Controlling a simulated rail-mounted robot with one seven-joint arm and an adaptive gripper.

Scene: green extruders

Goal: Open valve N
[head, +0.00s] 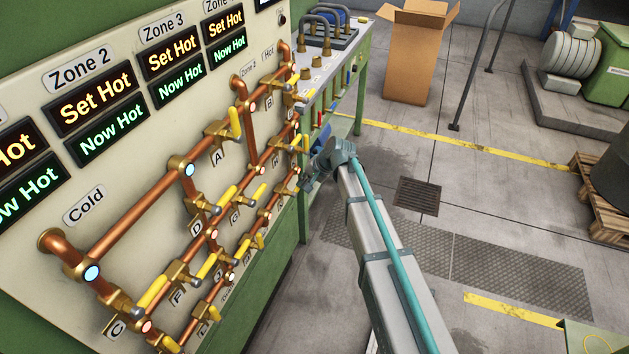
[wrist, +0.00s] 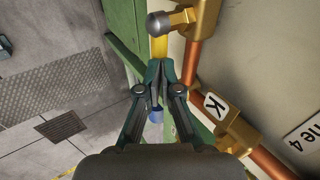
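No label N is readable in either view, so I cannot tell which valve is N. In the wrist view a yellow valve handle (wrist: 159,47) with a grey rounded end sits on a brass valve body (wrist: 203,14) at the top. My gripper (wrist: 160,68) has its fingertips drawn close together, right at the lower end of this handle. I cannot tell whether they touch it. A label K (wrist: 214,106) is on the panel to the right. In the head view my gripper (head: 308,183) is at the panel's right edge, partly hidden by my arm.
The panel carries copper pipes (head: 143,215) with several yellow-handled valves, such as valve A (head: 234,123). A green bench (head: 345,75) with hand tools stands beyond it. A cardboard box (head: 412,55) is on the floor behind. The floor right of the panel is mostly open.

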